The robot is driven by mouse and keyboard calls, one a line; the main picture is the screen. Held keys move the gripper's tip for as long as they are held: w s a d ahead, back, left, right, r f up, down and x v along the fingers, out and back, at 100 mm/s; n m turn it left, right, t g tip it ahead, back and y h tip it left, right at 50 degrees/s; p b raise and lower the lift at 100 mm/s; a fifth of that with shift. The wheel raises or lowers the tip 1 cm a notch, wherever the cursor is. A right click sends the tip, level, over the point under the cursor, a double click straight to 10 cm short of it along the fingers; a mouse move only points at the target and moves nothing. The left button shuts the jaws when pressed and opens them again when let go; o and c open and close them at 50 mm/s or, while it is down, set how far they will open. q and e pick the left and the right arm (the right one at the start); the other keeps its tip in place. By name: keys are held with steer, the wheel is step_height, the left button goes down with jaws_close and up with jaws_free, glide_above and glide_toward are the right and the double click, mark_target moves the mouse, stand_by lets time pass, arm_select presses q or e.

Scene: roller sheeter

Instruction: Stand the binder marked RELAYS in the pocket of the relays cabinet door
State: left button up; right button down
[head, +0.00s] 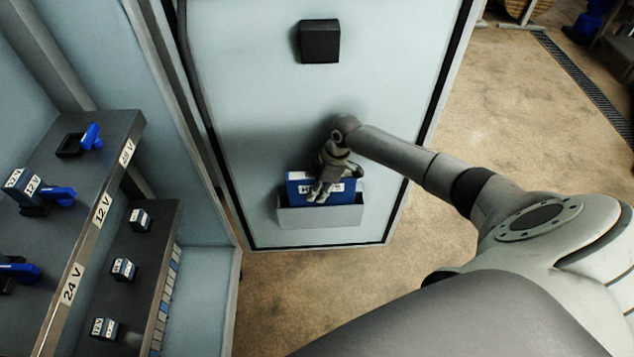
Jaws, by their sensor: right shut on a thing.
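A blue binder (345,197) stands upright at the pocket (320,217) low on the open cabinet door (260,110). Its lower part is hidden behind the pocket's grey front wall; I cannot tell whether it rests on the pocket's bottom. Its white label is partly covered by my fingers, and I cannot read it fully. My right gripper (319,192) is shut on the binder's upper part, just above the pocket's front edge. My left gripper is not in view.
A black box (320,41) sits higher on the door. At left, cabinet shelves (112,150) with voltage labels hold blue-handled switches and small relays (124,269). The floor (510,120) right of the door is clear.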

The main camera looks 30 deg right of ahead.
steer(key=shift+f, duration=0.3)
steer(key=c, duration=1.1)
jaws_free()
steer(key=shift+o, duration=0.2)
steer(key=v, duration=1.2)
steer(key=shift+w, duration=0.1)
